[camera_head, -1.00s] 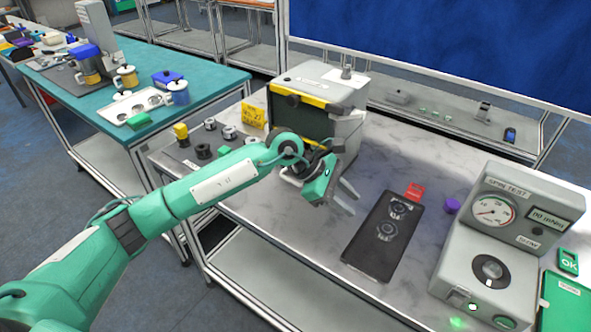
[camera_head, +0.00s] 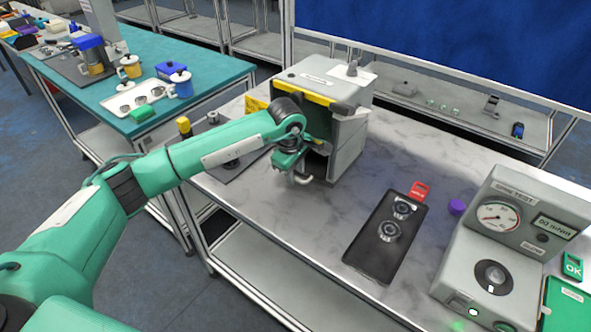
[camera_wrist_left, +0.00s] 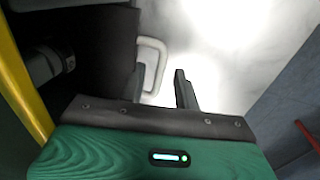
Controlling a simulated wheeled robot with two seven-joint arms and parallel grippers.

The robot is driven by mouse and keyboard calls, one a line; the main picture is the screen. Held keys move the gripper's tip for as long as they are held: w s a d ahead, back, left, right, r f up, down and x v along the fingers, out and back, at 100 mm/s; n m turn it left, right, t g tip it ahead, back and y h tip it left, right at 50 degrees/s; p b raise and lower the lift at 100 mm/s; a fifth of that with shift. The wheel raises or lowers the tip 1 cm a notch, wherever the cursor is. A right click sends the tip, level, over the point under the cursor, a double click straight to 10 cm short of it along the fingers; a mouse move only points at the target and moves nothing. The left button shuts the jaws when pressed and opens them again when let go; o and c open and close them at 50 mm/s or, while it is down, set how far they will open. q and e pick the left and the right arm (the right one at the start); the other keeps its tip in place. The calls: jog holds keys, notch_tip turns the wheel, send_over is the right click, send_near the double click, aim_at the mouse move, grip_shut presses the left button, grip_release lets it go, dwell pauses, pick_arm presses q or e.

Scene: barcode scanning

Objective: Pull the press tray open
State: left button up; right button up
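The press (camera_head: 348,148) is a grey box with a yellow-edged front opening, on the marble-topped bench. A pale looped handle (camera_head: 303,179) shows low at its front; I take it for the press tray's handle, while the tray itself is mostly hidden behind my arm. My left gripper (camera_head: 294,172) is at the front of the press, close to the handle. In the left wrist view the two dark fingers (camera_wrist_left: 160,88) are apart, and the handle (camera_wrist_left: 160,52) lies just beyond them, nearer the left finger. I cannot tell whether they touch. My right gripper is out of view.
A black plate with two round parts (camera_head: 375,262) lies right of the press, with a red tag (camera_head: 419,190) and a purple cap (camera_head: 456,207) nearby. The spin tester (camera_head: 500,235) stands at the right. Bare bench lies between press and plate.

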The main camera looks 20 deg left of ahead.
pick_arm(q)
jog(key=shift+f, duration=0.4)
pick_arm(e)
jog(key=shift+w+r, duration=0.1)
pick_arm(q)
grip_shut()
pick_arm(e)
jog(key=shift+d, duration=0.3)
